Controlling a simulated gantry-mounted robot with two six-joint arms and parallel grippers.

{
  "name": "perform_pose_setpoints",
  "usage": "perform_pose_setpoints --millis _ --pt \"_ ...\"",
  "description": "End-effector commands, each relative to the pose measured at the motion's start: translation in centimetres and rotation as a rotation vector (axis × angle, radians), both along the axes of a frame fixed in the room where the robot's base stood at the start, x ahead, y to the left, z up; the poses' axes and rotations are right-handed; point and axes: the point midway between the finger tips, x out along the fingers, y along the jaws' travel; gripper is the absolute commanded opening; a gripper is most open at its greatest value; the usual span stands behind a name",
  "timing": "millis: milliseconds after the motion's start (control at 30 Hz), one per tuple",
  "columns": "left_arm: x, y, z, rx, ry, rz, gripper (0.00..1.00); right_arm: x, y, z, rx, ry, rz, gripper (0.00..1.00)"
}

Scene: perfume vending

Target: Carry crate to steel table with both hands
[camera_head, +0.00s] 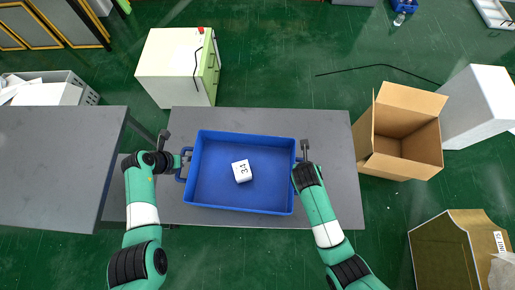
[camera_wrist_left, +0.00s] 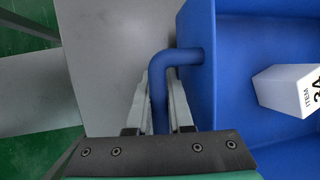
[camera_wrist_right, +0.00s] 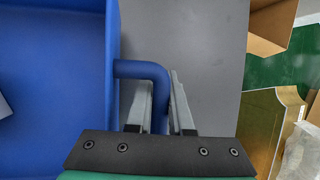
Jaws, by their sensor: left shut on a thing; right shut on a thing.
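The blue crate (camera_head: 215,195) sits over the grey table (camera_head: 335,180) in the middle of the head view; I cannot tell whether it touches the top. A white box marked 34 (camera_head: 242,171) lies inside it. My left gripper (camera_head: 180,162) is at the crate's left side, shut on its blue handle (camera_wrist_left: 161,90), with one finger on each side. My right gripper (camera_head: 299,161) is at the right side, shut on the other blue handle (camera_wrist_right: 157,90). The crate's inside also shows in both wrist views.
A second grey table (camera_head: 55,165) stands at the left, with a gap before the middle one. A white cabinet (camera_head: 170,65) stands behind. An open cardboard box (camera_head: 415,160) is at the right, and another carton (camera_head: 440,255) is at the lower right.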

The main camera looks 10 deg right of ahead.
Motion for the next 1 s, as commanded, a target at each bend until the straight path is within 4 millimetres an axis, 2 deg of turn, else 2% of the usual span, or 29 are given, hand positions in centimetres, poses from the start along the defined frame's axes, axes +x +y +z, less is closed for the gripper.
perform_pose_setpoints --millis 467,1000 --pt "0.0 0.0 -0.5 -0.001 -0.001 0.000 0.00 0.1 0.0 -0.5 0.001 -0.001 0.001 0.00" --pt "0.0 0.0 -5.0 -0.001 -0.001 0.000 0.00 0.1 0.0 -5.0 0.000 -0.002 0.001 0.00"
